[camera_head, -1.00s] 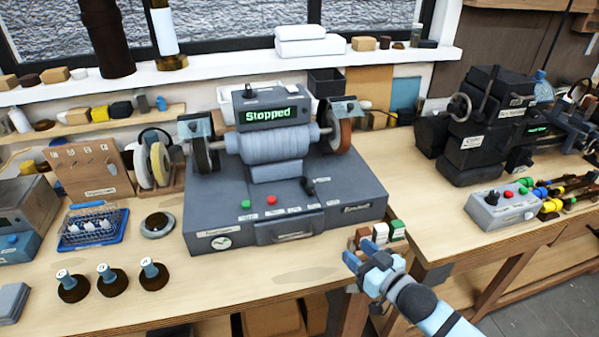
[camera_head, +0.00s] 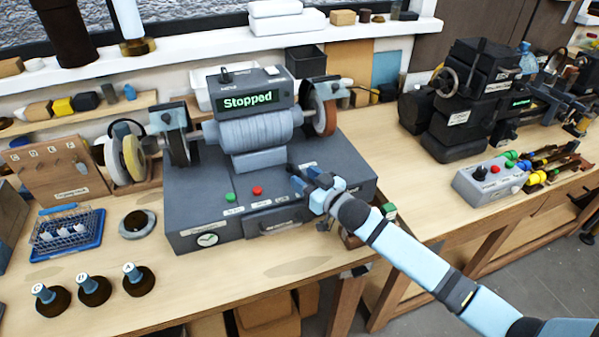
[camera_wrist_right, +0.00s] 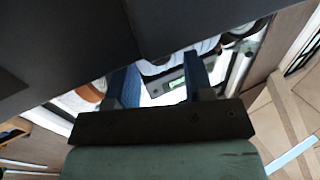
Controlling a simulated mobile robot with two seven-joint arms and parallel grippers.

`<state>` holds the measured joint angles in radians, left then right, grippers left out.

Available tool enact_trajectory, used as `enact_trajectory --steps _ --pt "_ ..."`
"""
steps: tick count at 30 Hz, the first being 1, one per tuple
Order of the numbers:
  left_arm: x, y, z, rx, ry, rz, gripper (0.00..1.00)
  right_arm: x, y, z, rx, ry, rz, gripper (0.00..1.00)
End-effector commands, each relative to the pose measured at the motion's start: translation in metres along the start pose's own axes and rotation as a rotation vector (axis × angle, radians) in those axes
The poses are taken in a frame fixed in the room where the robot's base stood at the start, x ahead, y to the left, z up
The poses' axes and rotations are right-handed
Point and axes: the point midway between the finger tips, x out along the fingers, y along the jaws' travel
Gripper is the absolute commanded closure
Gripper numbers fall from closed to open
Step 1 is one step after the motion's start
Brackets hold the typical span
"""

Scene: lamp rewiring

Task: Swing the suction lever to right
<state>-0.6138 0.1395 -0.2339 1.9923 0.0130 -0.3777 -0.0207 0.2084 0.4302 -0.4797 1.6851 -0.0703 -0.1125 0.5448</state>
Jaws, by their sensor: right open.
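The grey bench grinder (camera_head: 190,205) stands on the workbench, and its display reads "Stopped". A green and a red button sit on its sloped front panel. The small black lever on the right of that panel is mostly hidden by my right gripper; I cannot tell which way it points. My right gripper (camera_head: 302,178) is at this spot, over the panel, with blue fingers. In the right wrist view its fingers (camera_wrist_right: 160,82) stand apart, and I see nothing clearly held between them. My left gripper is not in view.
A grey control box (camera_head: 490,182) and a black machine (camera_head: 460,125) are on the right bench.

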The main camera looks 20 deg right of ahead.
Motion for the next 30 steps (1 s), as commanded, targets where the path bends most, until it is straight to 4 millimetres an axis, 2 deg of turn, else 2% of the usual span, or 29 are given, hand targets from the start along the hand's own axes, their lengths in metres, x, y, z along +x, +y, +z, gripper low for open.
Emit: enact_trajectory --steps 1,6,15,16,22,27,30 --pt "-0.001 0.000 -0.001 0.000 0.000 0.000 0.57 0.008 0.000 -0.001 0.001 0.000 0.000 0.52" --pt "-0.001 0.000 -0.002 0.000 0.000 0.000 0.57 0.021 0.000 0.000 0.000 -0.001 0.000 0.52" --pt "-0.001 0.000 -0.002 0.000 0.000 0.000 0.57 0.023 0.000 0.001 0.000 -0.001 0.000 0.52" --pt "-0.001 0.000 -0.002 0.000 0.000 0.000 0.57 0.023 0.000 0.001 0.000 -0.001 0.000 0.54" --pt "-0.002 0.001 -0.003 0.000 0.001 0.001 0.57 0.023 0.000 0.001 0.000 -0.001 0.000 1.00" --pt "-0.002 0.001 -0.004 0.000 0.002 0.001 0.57 0.021 0.001 0.001 0.000 -0.001 0.000 1.00" --pt "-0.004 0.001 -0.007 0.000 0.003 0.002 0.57 0.013 0.010 0.001 -0.001 -0.003 0.001 1.00"
